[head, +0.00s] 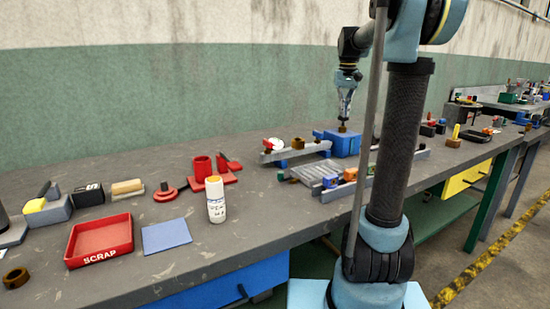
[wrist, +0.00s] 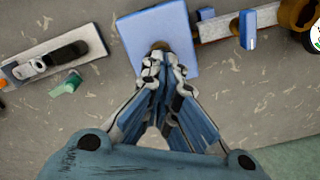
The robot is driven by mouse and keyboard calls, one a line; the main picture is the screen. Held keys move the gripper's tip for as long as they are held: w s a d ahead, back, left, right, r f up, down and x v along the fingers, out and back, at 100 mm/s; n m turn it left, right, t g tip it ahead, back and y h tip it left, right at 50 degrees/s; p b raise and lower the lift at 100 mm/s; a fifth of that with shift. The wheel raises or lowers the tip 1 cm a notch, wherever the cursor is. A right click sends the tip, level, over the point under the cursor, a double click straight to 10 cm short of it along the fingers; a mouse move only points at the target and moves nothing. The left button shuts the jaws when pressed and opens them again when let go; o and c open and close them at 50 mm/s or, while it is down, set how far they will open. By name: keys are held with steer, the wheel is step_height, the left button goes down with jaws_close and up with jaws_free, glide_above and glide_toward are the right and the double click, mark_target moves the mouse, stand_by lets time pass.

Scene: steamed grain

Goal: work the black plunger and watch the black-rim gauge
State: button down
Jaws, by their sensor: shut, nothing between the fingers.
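A blue block (head: 346,143) stands near the back of the bench, with a small dark brownish knob (head: 342,128) on top; I cannot tell for sure that it is the black plunger. My gripper (head: 343,118) points down right over this knob, fingers shut; whether they touch it is unclear. In the wrist view the fingertips (wrist: 160,60) are together over the blue block (wrist: 128,38) and partly hide the knob. A white-faced dial (head: 277,144) sits left of the block beside a red part. A dial (wrist: 316,37) is cut off at the wrist view's right edge; its rim and reading are not legible.
A grey rail (head: 296,152) with a brown ring (head: 298,143) lies left of the block. A grey ribbed plate (head: 314,172) lies in front. A white bottle (head: 216,202), red scrap tray (head: 99,240) and blue mat (head: 166,236) are at left.

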steer(key=shift+f, duration=0.4)
steer(key=shift+r, duration=3.8)
steer(key=shift+r, duration=0.1)
steer(key=shift+f, duration=1.45)
steer(key=shift+f, duration=0.15)
steer(key=shift+f, duration=2.35)
steer(key=shift+r, duration=3.85)
